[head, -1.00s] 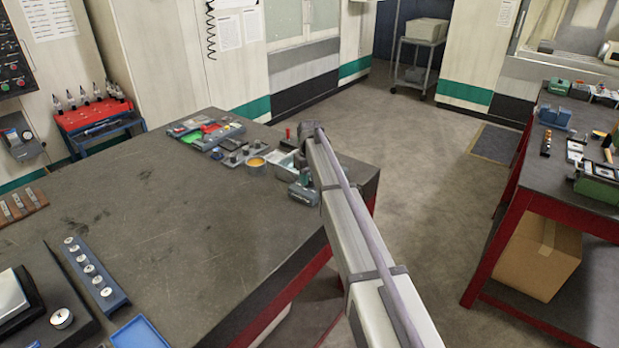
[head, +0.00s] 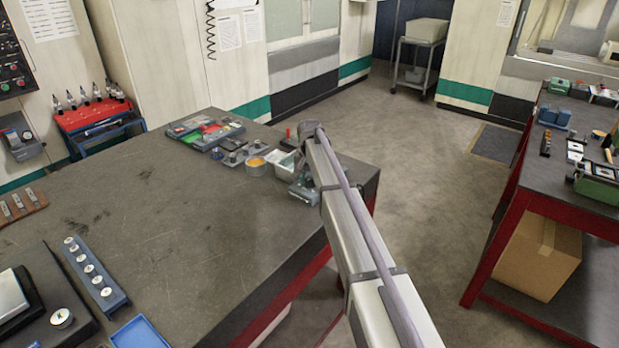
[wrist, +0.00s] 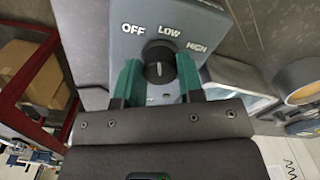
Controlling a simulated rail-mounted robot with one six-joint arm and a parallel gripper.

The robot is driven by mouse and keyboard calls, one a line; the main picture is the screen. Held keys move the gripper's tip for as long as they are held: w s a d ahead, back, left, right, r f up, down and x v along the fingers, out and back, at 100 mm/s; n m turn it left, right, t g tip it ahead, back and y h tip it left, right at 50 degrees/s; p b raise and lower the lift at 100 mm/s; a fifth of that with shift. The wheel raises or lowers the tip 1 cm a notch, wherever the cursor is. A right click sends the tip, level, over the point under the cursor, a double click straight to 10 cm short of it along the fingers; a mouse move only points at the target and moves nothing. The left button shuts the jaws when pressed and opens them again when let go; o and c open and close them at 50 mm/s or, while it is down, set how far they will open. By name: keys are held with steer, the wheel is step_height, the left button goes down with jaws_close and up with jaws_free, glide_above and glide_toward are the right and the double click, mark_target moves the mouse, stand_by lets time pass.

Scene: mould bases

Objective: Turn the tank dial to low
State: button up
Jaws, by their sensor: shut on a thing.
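The tank's grey control panel (wrist: 126,48) fills the top middle of the wrist view, with the words OFF, LOW and HIGH in an arc from left to right. The black dial (wrist: 159,54) sits below LOW. Its white line runs nearly upright in the picture, roughly toward LOW; I cannot tell its exact setting. My gripper (wrist: 160,82) has its green fingers on either side of the dial and is shut on it. In the head view the tank (head: 289,165) stands near the bench's right corner, partly hidden by my arm. My gripper is not clear there.
Trays and small parts (head: 205,130) crowd the bench beside the tank, with an orange-filled round tin (head: 256,166) close by. The middle of the dark bench (head: 170,210) is clear. A second red-framed bench (head: 535,190) stands across the aisle at right.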

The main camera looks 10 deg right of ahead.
mark_target(309, 178)
steer(key=shift+m, duration=1.9)
steer(key=o, duration=0.9)
step_height(309, 178, up, 11)
steer(key=p, duration=1)
steer(key=shift+f+p, duration=0.1)
steer(key=shift+p, duration=0.3)
